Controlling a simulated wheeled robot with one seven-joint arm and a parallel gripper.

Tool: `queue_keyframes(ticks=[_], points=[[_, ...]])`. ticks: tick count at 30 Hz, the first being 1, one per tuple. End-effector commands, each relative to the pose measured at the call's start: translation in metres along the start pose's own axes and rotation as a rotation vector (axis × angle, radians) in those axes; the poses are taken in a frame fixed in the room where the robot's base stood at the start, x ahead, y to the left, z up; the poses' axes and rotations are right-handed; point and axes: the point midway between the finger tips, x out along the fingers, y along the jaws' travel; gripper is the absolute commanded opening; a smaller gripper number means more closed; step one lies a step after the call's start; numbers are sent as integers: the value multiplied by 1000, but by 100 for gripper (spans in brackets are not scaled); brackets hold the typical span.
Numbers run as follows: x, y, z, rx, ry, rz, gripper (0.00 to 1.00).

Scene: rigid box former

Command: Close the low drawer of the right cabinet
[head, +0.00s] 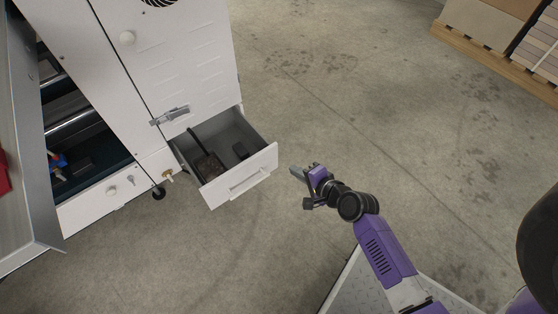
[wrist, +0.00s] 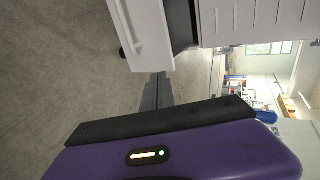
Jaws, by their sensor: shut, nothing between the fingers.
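The low drawer (head: 240,181) of the white cabinet (head: 180,60) is pulled open in the head view. Its white front has a bar handle (head: 249,182), and a few dark items lie inside. My gripper (head: 297,171) is shut and empty, a little to the right of the drawer front and apart from it. In the wrist view the drawer front (wrist: 140,35) shows at the top, with the shut fingers (wrist: 157,92) just below its edge. The cabinet body (wrist: 250,20) shows at the upper right.
A metal latch (head: 169,116) is on the cabinet above the drawer. An open machine bay (head: 80,130) lies to the left, with a caster (head: 158,193) below. Pallets of stacked board (head: 500,55) stand at the upper right. The concrete floor around my gripper is clear.

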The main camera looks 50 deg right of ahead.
Motion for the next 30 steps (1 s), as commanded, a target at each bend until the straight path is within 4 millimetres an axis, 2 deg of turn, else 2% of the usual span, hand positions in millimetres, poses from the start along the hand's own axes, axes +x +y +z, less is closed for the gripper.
queue_keyframes(ticks=[16, 18, 24, 30], points=[[99, 2, -1, -6, 2, -2, 0], [108, -6, -1, -5, 2, -4, 0], [125, -17, -1, -7, 2, -2, 0], [130, -20, -1, -5, 2, 0, 0]])
